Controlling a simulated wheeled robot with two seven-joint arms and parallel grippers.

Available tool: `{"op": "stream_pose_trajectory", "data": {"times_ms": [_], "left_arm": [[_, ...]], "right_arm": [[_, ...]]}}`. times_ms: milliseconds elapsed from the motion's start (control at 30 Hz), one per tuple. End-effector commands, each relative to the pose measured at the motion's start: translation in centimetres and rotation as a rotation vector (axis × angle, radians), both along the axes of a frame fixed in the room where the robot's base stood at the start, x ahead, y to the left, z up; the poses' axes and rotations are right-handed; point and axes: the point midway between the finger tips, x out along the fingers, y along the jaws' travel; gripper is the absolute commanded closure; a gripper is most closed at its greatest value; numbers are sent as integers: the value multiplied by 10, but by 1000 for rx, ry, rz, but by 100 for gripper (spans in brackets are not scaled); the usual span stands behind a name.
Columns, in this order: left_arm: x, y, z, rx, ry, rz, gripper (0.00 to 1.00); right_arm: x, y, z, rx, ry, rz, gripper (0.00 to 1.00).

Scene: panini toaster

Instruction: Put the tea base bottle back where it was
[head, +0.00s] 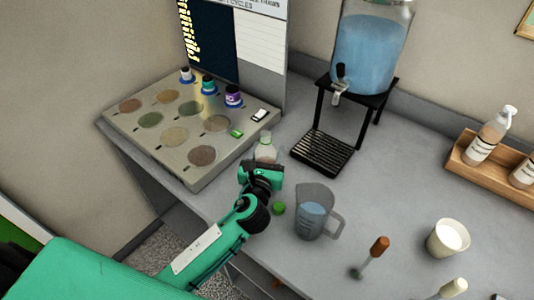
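A small clear bottle (266,150) with an open-looking top and a pale content stands upright at the front of the counter, just right of the metal tray. I cannot read its label, so I cannot tell whether it is the tea base bottle. My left gripper (266,170) is right at this bottle and covers its lower part. The fingers are hidden, so I cannot tell whether they are closed on it or whether its bottom touches the counter. A loose green cap (278,208) lies on the counter beside the gripper. My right gripper is not in view.
The metal tray (180,165) has round coloured discs, several small bottles at its back and a small green piece (237,133). A jug (314,212) of blue liquid stands close right of my gripper. A dispenser (370,45), white cup (447,238) and wooden crate (495,175) are farther right.

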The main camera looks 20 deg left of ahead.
Motion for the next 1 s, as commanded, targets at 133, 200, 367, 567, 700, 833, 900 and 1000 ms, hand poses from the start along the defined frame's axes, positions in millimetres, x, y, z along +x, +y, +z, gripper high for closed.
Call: {"op": "stream_pose_trajectory", "data": {"times_ms": [133, 200, 367, 567, 700, 833, 900, 1000], "left_arm": [[0, 0, -3, 1, -3, -1, 80], [0, 0, -3, 0, -3, -1, 80], [0, 0, -5, 1, -2, 0, 80], [0, 0, -6, 1, -1, 0, 25], [0, 0, -6, 0, -1, 0, 25], [0, 0, -3, 0, -1, 0, 25], [-4, -1, -4, 0, 0, -1, 25], [-19, -2, -6, 0, 0, -1, 25]], "right_arm": [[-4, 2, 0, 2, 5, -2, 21], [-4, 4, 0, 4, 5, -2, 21], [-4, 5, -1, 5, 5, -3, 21], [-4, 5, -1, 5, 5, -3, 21], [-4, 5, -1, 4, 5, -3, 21], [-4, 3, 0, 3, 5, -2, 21], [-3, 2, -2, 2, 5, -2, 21], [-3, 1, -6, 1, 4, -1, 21]]}}
